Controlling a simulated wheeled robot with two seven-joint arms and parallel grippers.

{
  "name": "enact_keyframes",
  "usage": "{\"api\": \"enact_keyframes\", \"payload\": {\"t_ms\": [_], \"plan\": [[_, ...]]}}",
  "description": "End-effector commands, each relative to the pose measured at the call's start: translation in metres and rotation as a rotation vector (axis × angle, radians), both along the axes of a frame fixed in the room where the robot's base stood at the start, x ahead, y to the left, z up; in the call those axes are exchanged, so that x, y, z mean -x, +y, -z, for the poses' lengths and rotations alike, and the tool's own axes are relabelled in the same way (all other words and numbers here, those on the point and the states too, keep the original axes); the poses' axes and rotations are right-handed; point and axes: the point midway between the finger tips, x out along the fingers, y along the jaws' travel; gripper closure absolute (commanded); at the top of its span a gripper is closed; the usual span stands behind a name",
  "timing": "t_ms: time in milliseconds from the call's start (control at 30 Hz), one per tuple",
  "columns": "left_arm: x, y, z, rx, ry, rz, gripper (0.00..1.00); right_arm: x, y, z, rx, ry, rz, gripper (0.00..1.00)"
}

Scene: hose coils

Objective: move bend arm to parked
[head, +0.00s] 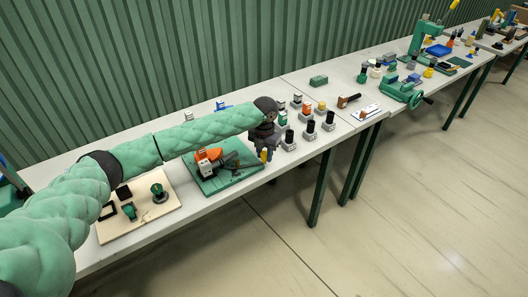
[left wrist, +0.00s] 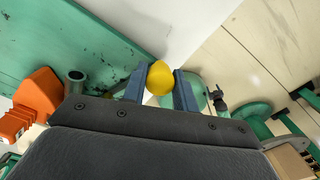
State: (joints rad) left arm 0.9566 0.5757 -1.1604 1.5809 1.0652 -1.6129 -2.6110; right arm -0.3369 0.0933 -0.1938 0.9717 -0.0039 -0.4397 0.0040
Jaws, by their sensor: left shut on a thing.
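My left gripper (head: 265,147) reaches down at the right end of a green board (head: 224,185) on the table. It is shut on a yellow rounded knob (head: 264,156), which looks like the bend arm's grip. In the left wrist view the knob (left wrist: 160,77) sits between the two blue-grey fingers, just off the board's edge. The bend arm's bar is mostly hidden, and I cannot tell its angle or any parked mark. An orange clamp-like block (head: 209,155) stands on the board; it also shows in the left wrist view (left wrist: 36,98). My right gripper is not in view.
Several small blocks with black, orange and yellow tops (head: 308,131) stand close right of the gripper. A pale wooden board (head: 150,219) with green and black parts lies left. Further tables with a green vise (head: 402,92) continue right. The floor in front is clear.

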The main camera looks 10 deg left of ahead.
Motion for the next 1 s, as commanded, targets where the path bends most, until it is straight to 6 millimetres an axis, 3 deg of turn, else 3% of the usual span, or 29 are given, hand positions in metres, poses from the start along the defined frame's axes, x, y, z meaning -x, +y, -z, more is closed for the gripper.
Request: {"api": "enact_keyframes", "payload": {"t_ms": [367, 400, 500, 867, 933, 1000], "plan": [[0.002, -0.001, 0.000, 0.000, 0.003, 0.005, 1.00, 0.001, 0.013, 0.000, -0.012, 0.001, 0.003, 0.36], [0.002, -0.001, 0.000, 0.000, 0.003, 0.006, 0.66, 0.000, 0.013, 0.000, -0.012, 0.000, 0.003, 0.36], [0.002, -0.001, 0.000, 0.000, 0.002, 0.005, 0.49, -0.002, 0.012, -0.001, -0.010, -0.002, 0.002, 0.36], [0.001, -0.001, -0.003, 0.000, 0.000, 0.004, 0.49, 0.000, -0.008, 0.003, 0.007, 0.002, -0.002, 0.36], [0.001, -0.001, -0.009, 0.000, 0.000, 0.005, 0.49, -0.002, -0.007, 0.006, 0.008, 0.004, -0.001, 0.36], [0.001, -0.001, -0.018, 0.001, -0.001, 0.004, 0.49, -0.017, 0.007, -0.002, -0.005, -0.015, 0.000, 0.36]]}}
